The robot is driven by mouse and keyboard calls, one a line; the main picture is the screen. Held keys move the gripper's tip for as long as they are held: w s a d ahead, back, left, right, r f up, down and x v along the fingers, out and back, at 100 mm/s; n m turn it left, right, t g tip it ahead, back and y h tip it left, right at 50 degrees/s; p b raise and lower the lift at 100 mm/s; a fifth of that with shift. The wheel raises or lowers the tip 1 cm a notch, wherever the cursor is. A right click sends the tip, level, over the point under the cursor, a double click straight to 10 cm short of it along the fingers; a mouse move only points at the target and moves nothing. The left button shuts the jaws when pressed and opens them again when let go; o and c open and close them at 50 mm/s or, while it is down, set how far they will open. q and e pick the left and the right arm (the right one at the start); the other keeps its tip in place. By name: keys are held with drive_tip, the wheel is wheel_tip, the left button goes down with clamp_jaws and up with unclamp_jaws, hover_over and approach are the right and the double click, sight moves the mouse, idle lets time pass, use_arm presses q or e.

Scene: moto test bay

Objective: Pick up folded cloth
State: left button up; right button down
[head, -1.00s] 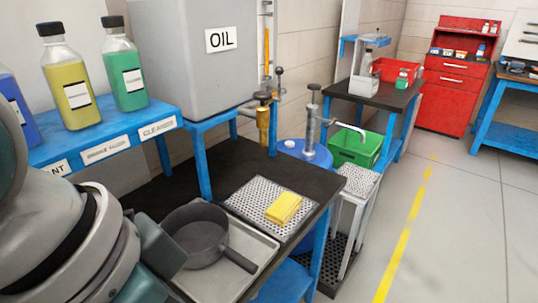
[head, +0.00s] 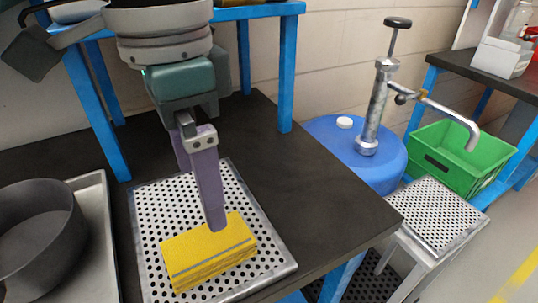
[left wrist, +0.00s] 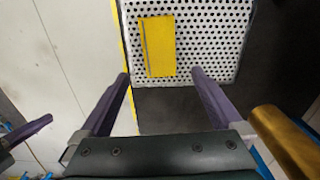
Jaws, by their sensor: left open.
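The folded cloth (head: 210,256) is a yellow, thick, flat stack with a grey stripe, lying on a perforated metal tray (head: 151,217) on the dark bench. My left gripper (head: 214,222) points down over the cloth's back edge in the head view; its near finger overlaps the cloth in the picture, and the far fingertip is hidden. In the left wrist view the jaws (left wrist: 160,74) are open and empty, with the cloth (left wrist: 160,48) lying ahead between the finger lines. Contact cannot be told. A purple finger at that view's left edge seems to be my right gripper (left wrist: 28,131).
A dark pan (head: 40,235) in a grey tray (head: 100,240) stands left of the cloth. A blue shelf post (head: 287,75) rises behind. A blue drum (head: 350,160) with a pump and a green crate (head: 462,160) stand right. Bare bench lies right of the perforated tray.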

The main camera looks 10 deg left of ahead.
use_arm(q)
hover_over(208, 243)
wheel_tip(208, 243, down, 4)
drive_tip(key=shift+w+f, duration=0.1)
drive_tip(key=shift+f, duration=0.15)
drive_tip(key=f, duration=0.2)
drive_tip(key=f+b, duration=0.1)
drive_tip(key=f, duration=0.2)
drive_tip(key=shift+s+f, duration=0.2)
drive_tip(key=shift+f, duration=0.05)
drive_tip(key=c, duration=1.1)
drive_tip(key=shift+r, duration=0.1)
drive_tip(key=shift+r, duration=0.55)
drive_tip(key=shift+s+d+r+p, duration=0.15)
drive_tip(key=shift+s+r, duration=0.05)
drive_tip(key=shift+r, duration=0.4)
drive_tip(key=shift+s+d+r+p, duration=0.15)
drive_tip(key=shift+s+r, duration=0.05)
drive_tip(key=shift+r, duration=0.4)
drive_tip(key=s+d, duration=0.3)
drive_tip(key=s, duration=0.1)
drive_tip(key=s+d, duration=0.3)
drive_tip(key=s, duration=0.2)
drive_tip(key=s+d, duration=0.3)
drive_tip(key=s, duration=0.2)
drive_tip(key=shift+d+p, duration=0.25)
drive_tip(key=shift+p, duration=0.15)
